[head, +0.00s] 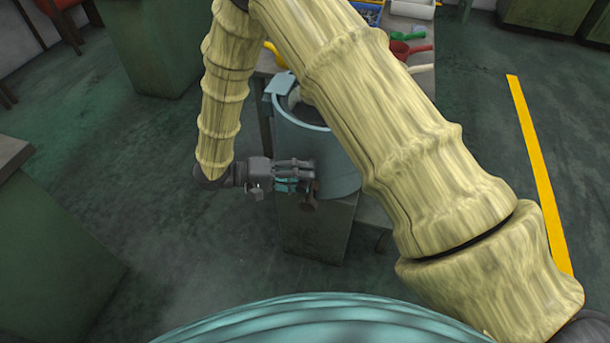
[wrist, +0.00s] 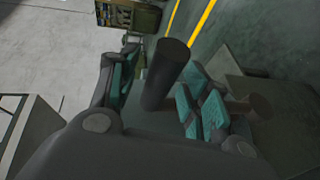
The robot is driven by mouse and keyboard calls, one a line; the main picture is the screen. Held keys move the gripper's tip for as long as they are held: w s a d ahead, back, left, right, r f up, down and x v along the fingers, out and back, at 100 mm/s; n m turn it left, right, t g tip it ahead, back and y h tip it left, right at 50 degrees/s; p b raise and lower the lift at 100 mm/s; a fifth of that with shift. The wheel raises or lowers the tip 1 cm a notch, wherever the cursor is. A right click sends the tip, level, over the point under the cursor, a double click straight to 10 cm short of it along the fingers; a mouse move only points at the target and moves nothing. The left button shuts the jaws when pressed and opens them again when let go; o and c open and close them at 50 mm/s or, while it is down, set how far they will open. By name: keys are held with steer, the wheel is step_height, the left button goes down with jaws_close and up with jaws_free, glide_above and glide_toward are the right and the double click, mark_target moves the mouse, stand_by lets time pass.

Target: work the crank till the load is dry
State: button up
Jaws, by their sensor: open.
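A blue-grey tub (head: 338,155) stands on a grey-green pedestal (head: 312,235) in the head view. Its rim is partly hidden by my arm, and a pale patch (head: 291,98) shows inside; I cannot tell whether it is the load or if it is wet. My gripper (head: 297,178) is at the tub's front side. In the wrist view, my gripper (wrist: 160,95) is open, with a dark upright cylinder (wrist: 167,72), seemingly the crank handle, between its fingers. I cannot tell whether they touch it. A brownish round end (wrist: 261,106) shows beyond the right finger.
A table behind the tub holds a red scoop (head: 400,49), a green scoop (head: 408,35) and a blue bin (head: 368,13). A green cabinet (head: 150,45) stands at the back left, another block (head: 45,240) at left. The floor right of the yellow line (head: 535,150) is clear.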

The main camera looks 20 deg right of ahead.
steer(key=shift+s+d+f, duration=0.1)
steer(key=shift+d+f, duration=0.05)
steer(key=shift+d, duration=0.4)
jaws_close()
steer(key=shift+s+d, duration=0.1)
